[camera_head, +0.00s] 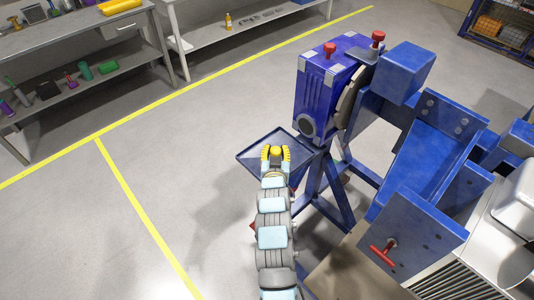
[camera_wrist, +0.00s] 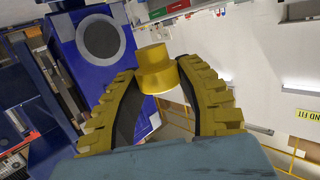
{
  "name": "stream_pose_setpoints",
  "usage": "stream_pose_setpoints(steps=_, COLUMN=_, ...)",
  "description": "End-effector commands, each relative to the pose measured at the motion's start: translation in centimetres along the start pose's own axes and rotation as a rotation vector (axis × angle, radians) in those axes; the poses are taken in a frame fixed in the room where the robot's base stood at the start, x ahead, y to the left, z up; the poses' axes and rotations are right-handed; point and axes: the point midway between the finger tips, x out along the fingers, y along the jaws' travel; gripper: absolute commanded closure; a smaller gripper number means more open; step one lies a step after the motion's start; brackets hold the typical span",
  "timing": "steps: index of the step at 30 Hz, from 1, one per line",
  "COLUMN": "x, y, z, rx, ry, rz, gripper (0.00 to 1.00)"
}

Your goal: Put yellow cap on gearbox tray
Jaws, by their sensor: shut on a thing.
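The yellow cap (camera_wrist: 154,68) sits between the fingertips of my gripper (camera_wrist: 155,75) in the wrist view, and the yellow fingers are shut on it. In the head view my gripper (camera_head: 275,155) is over the gearbox tray (camera_head: 252,158), a blue tray attached beside the gearbox stand. The cap is small in the head view (camera_head: 276,150), between the fingers. The gap between cap and tray cannot be told. The blue gearbox (camera_head: 325,90) stands right of and behind my gripper; its round dark port (camera_wrist: 100,40) shows in the wrist view.
The blue rotary jig (camera_head: 420,160) fills the right side, with red handles (camera_head: 382,252). Workbenches with tools (camera_head: 75,45) stand at the back left. The floor to the left, with yellow lines (camera_head: 140,210), is clear.

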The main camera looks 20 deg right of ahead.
Motion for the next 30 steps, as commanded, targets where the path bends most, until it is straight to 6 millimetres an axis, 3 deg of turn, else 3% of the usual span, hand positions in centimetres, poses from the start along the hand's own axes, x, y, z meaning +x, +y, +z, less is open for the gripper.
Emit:
stream_pose_setpoints(steps=10, x=4.3, y=-1.6, z=1.0, rx=0.000, ry=0.002, rz=-0.001, gripper=0.80)
stream_pose_setpoints(steps=18, x=7.0, y=-2.4, z=3.7, rx=0.000, ry=-0.002, rz=0.001, gripper=0.80)
stream_pose_setpoints(steps=30, x=9.2, y=-3.1, z=5.5, rx=0.000, ry=0.002, rz=0.001, gripper=0.80)
